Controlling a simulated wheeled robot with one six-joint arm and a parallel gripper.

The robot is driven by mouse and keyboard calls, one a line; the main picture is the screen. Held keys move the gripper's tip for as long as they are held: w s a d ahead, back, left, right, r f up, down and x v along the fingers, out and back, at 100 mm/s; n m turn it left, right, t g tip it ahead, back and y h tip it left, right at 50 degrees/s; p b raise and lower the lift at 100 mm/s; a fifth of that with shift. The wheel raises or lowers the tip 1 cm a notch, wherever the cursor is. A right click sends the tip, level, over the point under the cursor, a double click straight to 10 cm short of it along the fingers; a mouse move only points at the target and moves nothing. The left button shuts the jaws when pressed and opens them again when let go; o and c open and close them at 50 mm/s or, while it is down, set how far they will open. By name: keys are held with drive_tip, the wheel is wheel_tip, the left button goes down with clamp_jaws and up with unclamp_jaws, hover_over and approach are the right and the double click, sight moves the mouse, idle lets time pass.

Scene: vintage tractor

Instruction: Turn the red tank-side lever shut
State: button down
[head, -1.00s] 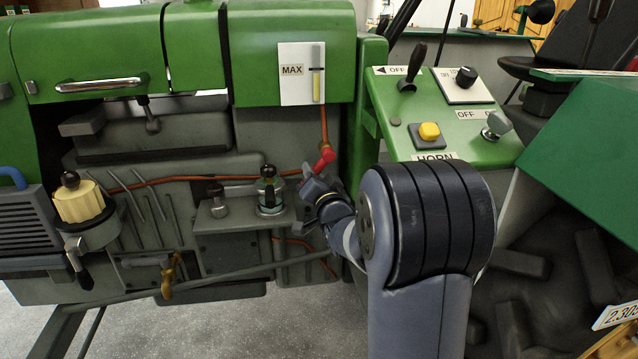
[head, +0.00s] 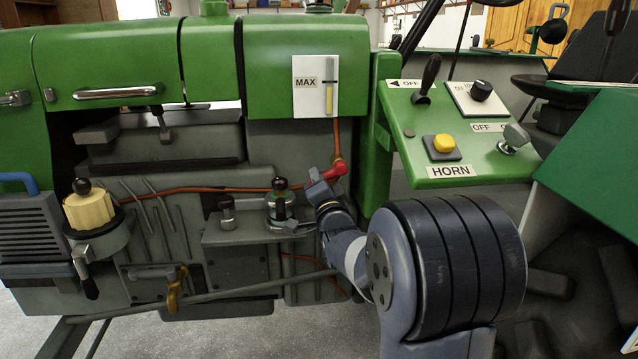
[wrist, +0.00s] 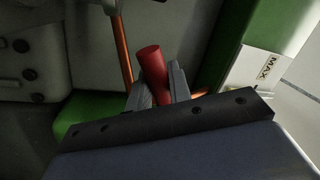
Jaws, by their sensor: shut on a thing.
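The red lever (head: 338,169) sits at the lower end of a copper pipe, below the green tank (head: 292,85) and its level gauge. In the head view its handle slants down to the left into my gripper (head: 324,179). In the wrist view the red handle (wrist: 151,62) stands between the two grey fingers of my gripper (wrist: 157,88), which are shut on it. The handle's far end shows past the fingers; its base is partly hidden in the wrist view.
A green control panel (head: 462,155) with knobs and a yellow horn button (head: 445,143) stands to the right of the lever. A black-topped glass bowl fitting (head: 281,203) is close to the left of my gripper. Grey floor (head: 225,335) shows below.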

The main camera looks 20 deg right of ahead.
drive_tip(key=c, duration=1.3)
unclamp_jaws()
drive_tip(key=shift+c, duration=0.2)
drive_tip(key=s+a+f, duration=0.1)
drive_tip(key=s, duration=0.9)
drive_tip(key=shift+s+f, duration=0.3)
drive_tip(key=shift+f, duration=0.1)
drive_tip(key=shift+c, duration=0.3)
